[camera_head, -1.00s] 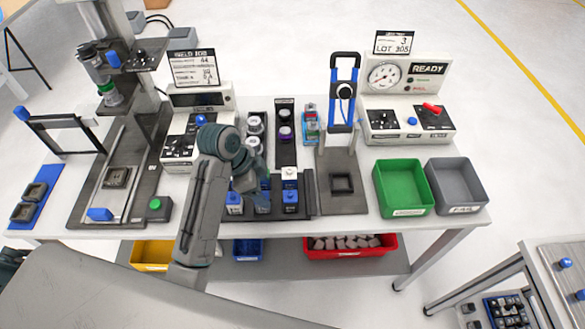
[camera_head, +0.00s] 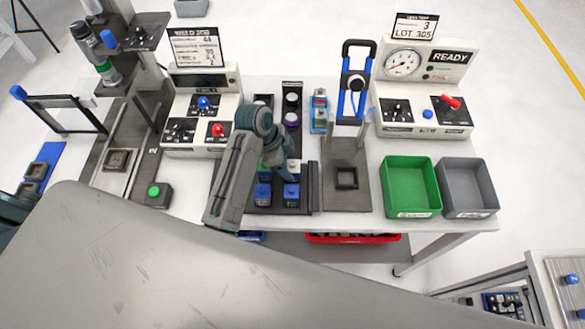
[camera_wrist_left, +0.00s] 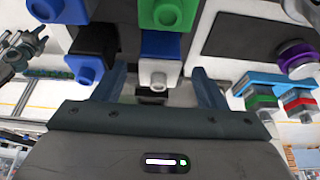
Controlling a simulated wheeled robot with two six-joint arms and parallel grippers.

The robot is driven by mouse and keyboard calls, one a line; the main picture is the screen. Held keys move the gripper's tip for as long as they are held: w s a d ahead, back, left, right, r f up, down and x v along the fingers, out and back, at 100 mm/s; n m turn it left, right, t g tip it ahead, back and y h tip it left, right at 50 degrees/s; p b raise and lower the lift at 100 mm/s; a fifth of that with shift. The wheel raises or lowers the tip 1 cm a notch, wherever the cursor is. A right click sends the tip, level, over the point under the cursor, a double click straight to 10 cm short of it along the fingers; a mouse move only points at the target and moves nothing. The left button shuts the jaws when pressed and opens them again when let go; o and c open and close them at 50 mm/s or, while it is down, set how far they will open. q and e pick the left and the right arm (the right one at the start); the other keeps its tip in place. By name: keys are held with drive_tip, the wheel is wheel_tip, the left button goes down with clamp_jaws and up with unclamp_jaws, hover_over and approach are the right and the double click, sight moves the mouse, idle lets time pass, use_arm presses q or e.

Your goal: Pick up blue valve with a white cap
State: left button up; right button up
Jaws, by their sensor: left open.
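In the head view, the left gripper (camera_head: 284,167) is low over a dark rack (camera_head: 303,207) that holds several small valves. A white cap (camera_head: 294,165) shows beside the gripper, and the arm and fingers hide much of that area. In the left wrist view, the blue valve with a white cap (camera_wrist_left: 160,48) is between and just beyond the two open fingers of the left gripper (camera_wrist_left: 162,92). I cannot tell whether the fingers touch it. The right gripper is not in view.
Blue-capped valves (camera_head: 291,192) stand close by in the rack. A black valve with a blue cap (camera_wrist_left: 90,50) and a green-and-blue valve (camera_wrist_left: 167,14) crowd the left wrist view. A press fixture (camera_head: 346,178), green bin (camera_head: 411,186) and grey bin (camera_head: 468,187) stand to the right.

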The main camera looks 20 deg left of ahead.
sight(289, 165)
use_arm(q)
drive_tip(key=p+x, duration=0.1)
drive_tip(key=x, duration=0.2)
drive_tip(key=shift+f, duration=0.3)
drive_tip(key=shift+c, duration=1)
drive_tip(key=c, duration=0.9)
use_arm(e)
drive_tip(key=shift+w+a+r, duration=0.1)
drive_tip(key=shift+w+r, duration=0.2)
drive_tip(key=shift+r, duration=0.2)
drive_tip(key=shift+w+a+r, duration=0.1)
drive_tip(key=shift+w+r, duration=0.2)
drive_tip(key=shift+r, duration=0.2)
